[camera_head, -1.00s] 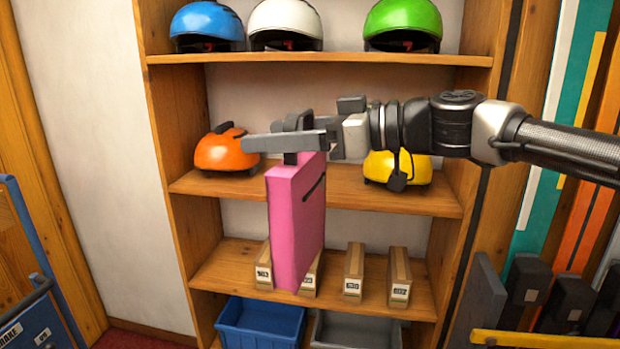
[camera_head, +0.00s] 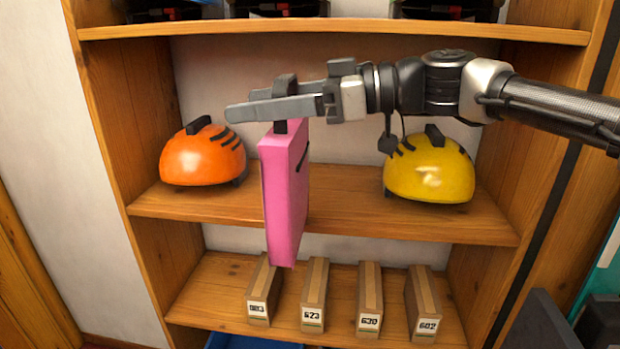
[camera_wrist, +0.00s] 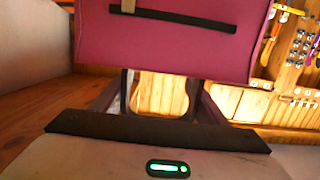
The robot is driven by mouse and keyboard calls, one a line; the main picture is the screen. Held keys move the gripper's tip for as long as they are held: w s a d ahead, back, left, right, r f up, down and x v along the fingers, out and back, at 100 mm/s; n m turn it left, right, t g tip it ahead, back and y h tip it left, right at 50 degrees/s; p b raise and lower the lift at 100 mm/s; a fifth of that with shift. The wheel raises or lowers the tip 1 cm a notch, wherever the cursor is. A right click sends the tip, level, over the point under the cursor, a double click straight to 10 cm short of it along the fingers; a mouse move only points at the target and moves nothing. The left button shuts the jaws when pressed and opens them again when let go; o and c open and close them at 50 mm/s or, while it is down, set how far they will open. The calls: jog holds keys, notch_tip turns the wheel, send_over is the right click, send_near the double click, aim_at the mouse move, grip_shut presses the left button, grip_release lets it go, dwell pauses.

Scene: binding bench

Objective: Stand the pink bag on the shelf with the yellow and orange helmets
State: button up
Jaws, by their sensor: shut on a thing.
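The pink bag (camera_head: 284,195) hangs upright from my gripper (camera_head: 280,110), which is shut on the bag's dark top handle. The bag is in front of the middle shelf (camera_head: 340,215), and its bottom hangs below that shelf's front edge. The orange helmet (camera_head: 202,158) sits at the left of this shelf and the yellow helmet (camera_head: 430,172) at the right. In the wrist view the bag (camera_wrist: 170,40) fills the upper part, with a dark strip on its face. The fingertips' grip on the handle is partly hidden.
Bare shelf lies between the two helmets. The top shelf (camera_head: 340,28) above holds several helmets, seen only at their lower edges. Several numbered boxes (camera_head: 314,290) stand on the shelf below. Wooden side panels bound the shelf unit. Part of a blue bin (camera_head: 250,342) shows at the bottom.

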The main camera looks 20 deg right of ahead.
jog(key=w+d+p, duration=0.2)
jog(key=w+d, duration=0.1)
jog(key=w, duration=0.5)
jog(key=w+d+f+p, duration=0.1)
jog(key=w+d, duration=0.3)
jog(key=w, duration=0.4)
jog(key=shift+w+f+p, duration=0.2)
jog(key=shift+w+p, duration=0.2)
jog(key=shift+p, duration=0.25)
jog(key=shift+f, duration=0.2)
jog(key=o, duration=2)
jog(key=shift+o, duration=0.2)
jog(key=shift+r, duration=0.1)
jog(key=v, duration=1.2)
jog(key=shift+s, duration=0.15)
